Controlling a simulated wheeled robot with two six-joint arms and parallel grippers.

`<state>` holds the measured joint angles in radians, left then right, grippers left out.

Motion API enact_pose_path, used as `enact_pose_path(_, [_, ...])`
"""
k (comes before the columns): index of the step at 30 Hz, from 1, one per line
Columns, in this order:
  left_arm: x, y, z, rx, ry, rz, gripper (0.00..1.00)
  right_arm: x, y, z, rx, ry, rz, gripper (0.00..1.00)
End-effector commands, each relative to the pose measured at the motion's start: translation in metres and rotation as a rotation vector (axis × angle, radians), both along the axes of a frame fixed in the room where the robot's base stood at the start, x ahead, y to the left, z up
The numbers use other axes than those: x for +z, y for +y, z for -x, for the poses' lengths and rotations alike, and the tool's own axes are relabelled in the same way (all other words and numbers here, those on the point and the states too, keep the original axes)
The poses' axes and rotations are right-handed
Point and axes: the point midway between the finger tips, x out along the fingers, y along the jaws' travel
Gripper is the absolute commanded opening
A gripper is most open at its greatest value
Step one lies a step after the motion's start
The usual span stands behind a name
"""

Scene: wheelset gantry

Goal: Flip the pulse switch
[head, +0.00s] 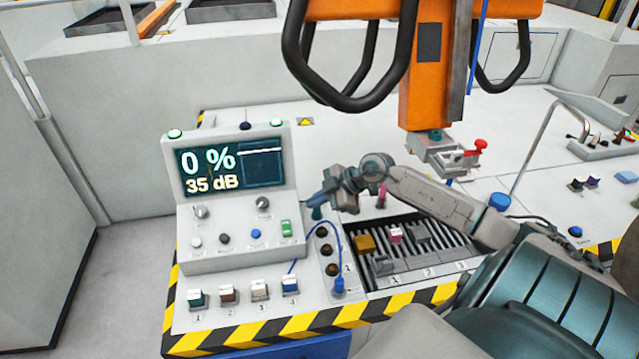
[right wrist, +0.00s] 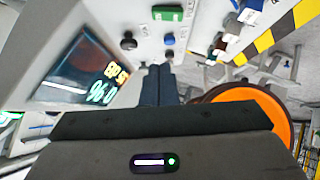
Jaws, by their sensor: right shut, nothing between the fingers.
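A grey console (head: 240,258) stands on the bench, with a screen (head: 228,165) reading 0 % and 35 dB. A green rocker switch (head: 286,228) sits at the right of its control panel; I cannot read a label naming it the pulse switch. The green switch also shows at the top of the right wrist view (right wrist: 168,12). My right gripper (head: 317,211) is beside the console's right edge, shut and empty. In the right wrist view its closed fingers (right wrist: 160,70) point towards the panel, apart from the green switch. My left gripper is not in view.
The panel also has black knobs (head: 263,203) and a blue button (head: 256,234). Several small switches (head: 261,289) line the bench front. A blue cable (head: 338,262) loops right of the console. A slotted tray (head: 410,255) lies under my right arm. An orange gantry (head: 424,75) hangs above.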

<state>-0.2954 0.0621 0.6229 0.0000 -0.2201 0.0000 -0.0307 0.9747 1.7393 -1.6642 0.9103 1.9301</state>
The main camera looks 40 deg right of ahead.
Motion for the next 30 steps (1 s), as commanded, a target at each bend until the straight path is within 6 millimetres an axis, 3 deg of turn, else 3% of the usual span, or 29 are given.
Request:
enact_pose_path(9, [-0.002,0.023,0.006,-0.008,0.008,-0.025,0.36,0.010,-0.007,0.007,0.001,0.001,0.000,0.00])
enact_pose_path(22, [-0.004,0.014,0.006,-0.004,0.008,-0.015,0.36,0.014,-0.003,0.006,0.012,-0.020,-0.016,0.00])
enact_pose_path(26, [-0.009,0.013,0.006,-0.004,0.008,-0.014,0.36,0.028,0.008,-0.001,0.045,-0.106,-0.068,0.00])
enact_pose_path(30, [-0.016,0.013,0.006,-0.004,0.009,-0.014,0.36,0.059,0.021,-0.012,0.077,-0.267,-0.157,0.00])
